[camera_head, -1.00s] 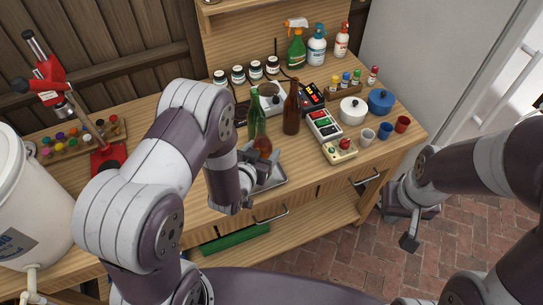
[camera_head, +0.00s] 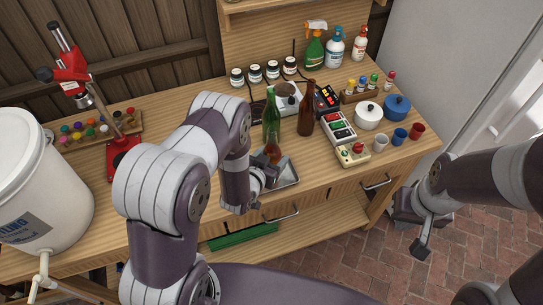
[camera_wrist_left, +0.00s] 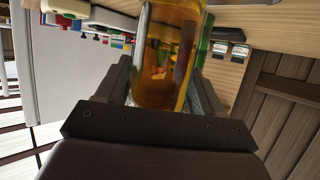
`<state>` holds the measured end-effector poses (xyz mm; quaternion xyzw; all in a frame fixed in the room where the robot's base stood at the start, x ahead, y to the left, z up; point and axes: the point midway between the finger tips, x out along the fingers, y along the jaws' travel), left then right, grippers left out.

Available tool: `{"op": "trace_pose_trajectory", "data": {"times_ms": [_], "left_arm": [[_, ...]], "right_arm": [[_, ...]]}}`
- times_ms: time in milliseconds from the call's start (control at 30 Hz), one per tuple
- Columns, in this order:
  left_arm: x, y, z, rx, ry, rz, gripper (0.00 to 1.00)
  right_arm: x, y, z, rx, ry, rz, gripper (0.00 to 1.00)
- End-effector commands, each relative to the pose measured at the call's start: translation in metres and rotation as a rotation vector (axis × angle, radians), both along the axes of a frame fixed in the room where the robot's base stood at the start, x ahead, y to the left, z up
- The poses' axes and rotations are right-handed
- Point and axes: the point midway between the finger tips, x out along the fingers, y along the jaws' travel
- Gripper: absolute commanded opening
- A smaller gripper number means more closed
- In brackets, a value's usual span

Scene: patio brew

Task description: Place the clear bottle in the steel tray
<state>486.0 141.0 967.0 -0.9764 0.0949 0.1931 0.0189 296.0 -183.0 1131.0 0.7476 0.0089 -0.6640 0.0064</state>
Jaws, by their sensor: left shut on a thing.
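The clear bottle (camera_wrist_left: 168,55) is see-through with amber contents and stands between my left gripper's fingers in the left wrist view. In the head view its amber upper part (camera_head: 272,152) shows above my left gripper (camera_head: 266,174). The gripper is shut on it. The steel tray (camera_head: 290,172) lies on the bench near the front edge, directly behind and beside this gripper. The bottle's base is hidden, so I cannot tell whether it touches the tray. My right gripper (camera_head: 414,225) hangs over the brick floor, off the bench, with no held thing visible; its jaw opening is unclear.
A green bottle (camera_head: 271,118) and a brown bottle (camera_head: 306,112) stand close behind the tray. A switch box (camera_head: 352,154), pots and cups are to the right. A red bottle capper (camera_head: 121,155) and a white bucket (camera_head: 40,190) are left.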

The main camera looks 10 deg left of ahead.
Motion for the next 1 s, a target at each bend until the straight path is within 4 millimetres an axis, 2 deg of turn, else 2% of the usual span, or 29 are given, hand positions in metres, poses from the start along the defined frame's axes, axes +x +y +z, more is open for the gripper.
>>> {"op": "trace_pose_trajectory", "data": {"times_ms": [33, 100, 333, 433, 567, 800, 900, 1000], "left_arm": [[0.000, 0.000, 0.000, 0.000, 0.000, 0.000, 0.77], [0.000, 0.000, 0.000, 0.000, 0.000, 0.000, 0.93], [0.000, 0.000, 0.000, 0.000, 0.000, 0.000, 0.93], [-0.002, 0.000, 0.007, 0.000, 0.001, 0.000, 0.93], [-0.027, 0.005, 0.021, 0.000, 0.005, 0.000, 0.93], [-0.084, 0.017, 0.043, 0.000, 0.004, 0.003, 0.93], [-0.099, 0.020, 0.047, 0.001, 0.003, 0.001, 0.93], [-0.103, 0.022, 0.050, 0.004, 0.010, 0.000, 0.93]], "right_arm": [[0.000, 0.000, -0.001, 0.000, 0.000, 0.000, 0.00], [0.000, 0.000, 0.000, 0.000, 0.000, 0.000, 0.00], [0.000, 0.000, 0.000, 0.000, 0.000, 0.000, 0.00], [0.000, 0.000, 0.007, 0.000, 0.000, 0.000, 0.00], [0.000, 0.000, 0.025, 0.000, 0.000, 0.000, 0.00], [0.000, 0.000, 0.053, 0.000, 0.000, 0.000, 0.00], [0.000, 0.000, 0.057, 0.000, 0.000, 0.000, 0.00], [0.000, 0.000, 0.059, 0.000, 0.000, 0.000, 0.00]]}}
